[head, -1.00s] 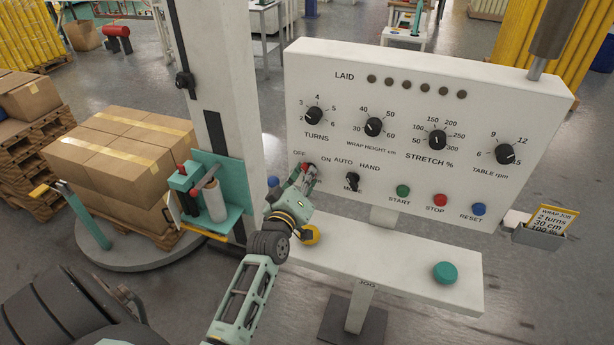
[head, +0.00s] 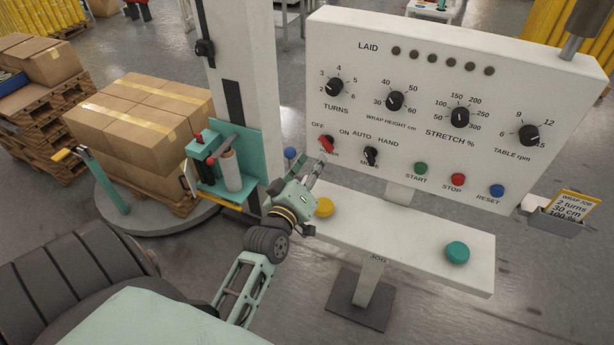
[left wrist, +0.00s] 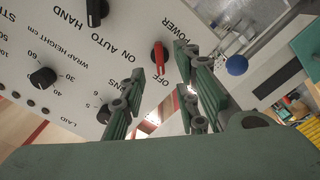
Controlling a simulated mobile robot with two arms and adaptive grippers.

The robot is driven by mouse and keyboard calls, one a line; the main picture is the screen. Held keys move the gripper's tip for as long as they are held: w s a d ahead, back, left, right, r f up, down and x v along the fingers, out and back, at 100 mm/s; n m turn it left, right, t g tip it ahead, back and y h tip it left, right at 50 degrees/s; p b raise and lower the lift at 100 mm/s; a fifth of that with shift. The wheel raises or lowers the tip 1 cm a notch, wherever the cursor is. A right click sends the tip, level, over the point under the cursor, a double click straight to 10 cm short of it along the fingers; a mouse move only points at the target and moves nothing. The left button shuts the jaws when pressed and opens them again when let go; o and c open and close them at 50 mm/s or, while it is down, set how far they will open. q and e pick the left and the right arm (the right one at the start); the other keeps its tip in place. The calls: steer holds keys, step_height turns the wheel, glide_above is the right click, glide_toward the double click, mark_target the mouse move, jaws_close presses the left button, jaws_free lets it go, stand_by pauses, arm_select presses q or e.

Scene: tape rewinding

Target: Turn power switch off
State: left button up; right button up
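The power switch (head: 326,144) is a red lever knob on the white control panel (head: 440,75), between the OFF and ON labels. It leans toward OFF, and in the left wrist view the red switch (left wrist: 158,57) also lines up with OFF. My left gripper (head: 308,168) is below and in front of the switch, apart from it. In the left wrist view its fingers (left wrist: 160,78) are spread with nothing between them, the switch showing beyond the gap. My right gripper is out of view.
Right of the switch is the black mode knob (head: 370,156), then green start (head: 420,168), red stop and blue reset buttons. A lower shelf (head: 390,235) carries a yellow button (head: 323,207) and a teal button (head: 457,252). The wrapper mast (head: 245,60) stands left.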

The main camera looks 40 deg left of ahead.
arm_select(q)
steer(key=shift+v, duration=2.25)
